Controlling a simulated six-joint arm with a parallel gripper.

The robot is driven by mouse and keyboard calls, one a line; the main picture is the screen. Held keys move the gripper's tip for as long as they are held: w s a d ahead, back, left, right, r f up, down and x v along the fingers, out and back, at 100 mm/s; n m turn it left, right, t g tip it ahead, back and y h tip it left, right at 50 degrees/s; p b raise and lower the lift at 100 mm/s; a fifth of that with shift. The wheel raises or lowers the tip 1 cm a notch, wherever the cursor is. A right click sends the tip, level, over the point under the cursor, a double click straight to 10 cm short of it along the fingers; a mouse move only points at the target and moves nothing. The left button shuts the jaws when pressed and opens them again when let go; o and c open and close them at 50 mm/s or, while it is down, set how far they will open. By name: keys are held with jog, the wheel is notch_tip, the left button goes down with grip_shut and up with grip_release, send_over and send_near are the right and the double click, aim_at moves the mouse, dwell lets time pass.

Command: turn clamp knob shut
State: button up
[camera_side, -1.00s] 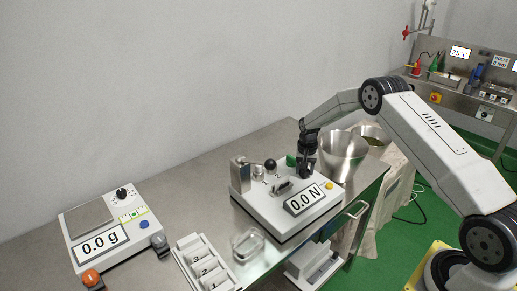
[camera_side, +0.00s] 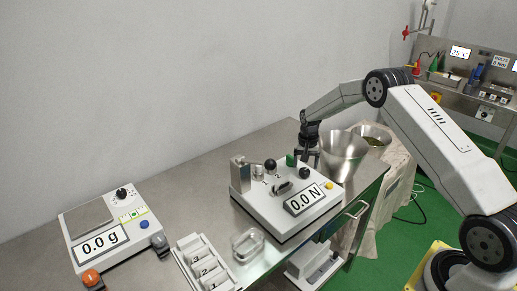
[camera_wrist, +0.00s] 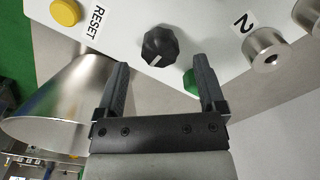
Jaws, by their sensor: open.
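The black faceted knob (camera_wrist: 160,46) sits on the white force tester near its edge, with a white mark on its side nearest my gripper. It also shows in the side view (camera_side: 305,173). My gripper (camera_wrist: 161,68) is open and empty. In the wrist view its two fingers point toward the knob, one to each side, with the knob just beyond the tips. In the side view my gripper (camera_side: 307,154) hangs just above and behind the knob, apart from it. The tester's display (camera_side: 306,198) reads 0.0 N.
A black ball handle (camera_side: 270,164) and a yellow reset button (camera_wrist: 65,12) are on the tester. A scale (camera_side: 100,238) stands at left.

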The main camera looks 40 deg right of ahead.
aim_at(304, 171)
jog(key=shift+r, duration=2.45)
jog(key=shift+a, duration=0.1)
jog(key=shift+s+a+r, duration=0.1)
jog(key=shift+a+r, duration=0.15)
jog(key=shift+r, duration=0.05)
jog(key=s+a+r+n+t, duration=0.1)
jog(key=s+a+r+n, duration=0.3)
jog(key=s+a, duration=0.6)
jog(key=s+a+r+n+t, duration=0.1)
jog(key=s+a+r+n, duration=0.3)
jog(key=s+a, duration=0.6)
jog(key=s+n, duration=0.1)
jog(key=s, duration=0.4)
jog(key=shift+s+a+n+t, duration=0.15)
jog(key=shift+n+t, duration=0.15)
jog(key=shift+n, duration=0.1)
